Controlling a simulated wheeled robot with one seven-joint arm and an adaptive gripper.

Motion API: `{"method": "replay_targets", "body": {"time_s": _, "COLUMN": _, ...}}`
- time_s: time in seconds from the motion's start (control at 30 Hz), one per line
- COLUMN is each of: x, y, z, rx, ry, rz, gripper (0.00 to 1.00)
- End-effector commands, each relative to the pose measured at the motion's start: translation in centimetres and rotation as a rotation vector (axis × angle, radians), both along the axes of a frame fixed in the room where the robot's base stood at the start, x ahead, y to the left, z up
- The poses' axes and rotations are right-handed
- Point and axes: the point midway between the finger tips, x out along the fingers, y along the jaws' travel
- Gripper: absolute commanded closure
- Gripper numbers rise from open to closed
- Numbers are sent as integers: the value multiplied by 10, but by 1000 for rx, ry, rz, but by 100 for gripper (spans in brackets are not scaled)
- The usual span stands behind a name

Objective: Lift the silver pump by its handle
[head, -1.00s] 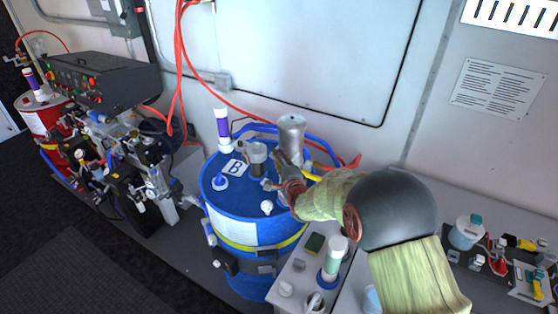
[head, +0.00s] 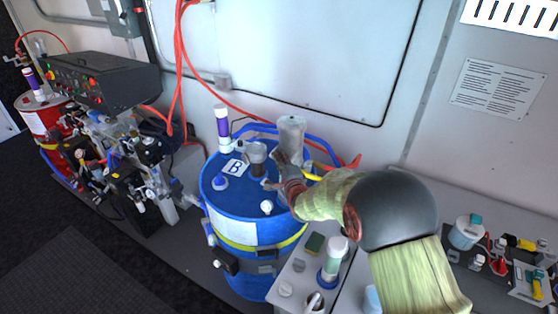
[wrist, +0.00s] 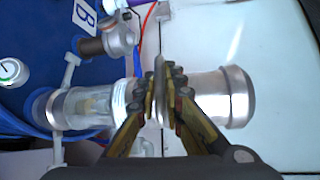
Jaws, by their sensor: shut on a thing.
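The silver pump (head: 291,132) stands upright at the back of the blue drum lid in the head view, its lower part hidden by my gripper. My gripper (head: 277,172) is beside it, low over the lid. In the wrist view the pump lies across the picture, with a metal cylinder (wrist: 228,97) to the right and a clear section (wrist: 88,106) to the left. My gripper's fingers (wrist: 163,90) are shut at the middle, on a thin silver piece that appears to be the pump's handle. The fingers hide most of that grip.
The blue drum (head: 228,200) also carries a grey fitting (head: 257,152) and a purple-and-white cylinder (head: 223,130) close to the pump. Red hoses (head: 180,65) hang along the wall behind. A counter with small parts (head: 335,258) is at the right.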

Motion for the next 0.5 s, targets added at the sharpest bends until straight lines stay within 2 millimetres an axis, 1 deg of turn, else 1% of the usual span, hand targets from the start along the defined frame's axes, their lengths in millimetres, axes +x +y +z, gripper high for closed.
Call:
{"method": "replay_targets", "body": {"time_s": 0.03, "x": -1, "y": 0, "z": -3, "rx": -2, "ry": 5, "rz": 1, "gripper": 100}}
{"method": "replay_targets", "body": {"time_s": 0.13, "x": -1, "y": 0, "z": -3, "rx": -2, "ry": 5, "rz": 1, "gripper": 100}}
{"method": "replay_targets", "body": {"time_s": 0.23, "x": -1, "y": 0, "z": 5, "rx": -3, "ry": 3, "rz": 1, "gripper": 100}}
{"method": "replay_targets", "body": {"time_s": 0.27, "x": 0, "y": 0, "z": 10, "rx": -2, "ry": 3, "rz": 1, "gripper": 100}}
{"method": "replay_targets", "body": {"time_s": 0.37, "x": 0, "y": 0, "z": 36, "rx": -1, "ry": -3, "rz": 1, "gripper": 100}}
{"method": "replay_targets", "body": {"time_s": 0.4, "x": 1, "y": 0, "z": 48, "rx": -1, "ry": -6, "rz": 0, "gripper": 100}}
{"method": "replay_targets", "body": {"time_s": 0.5, "x": 1, "y": 0, "z": 74, "rx": -1, "ry": -9, "rz": 0, "gripper": 100}}
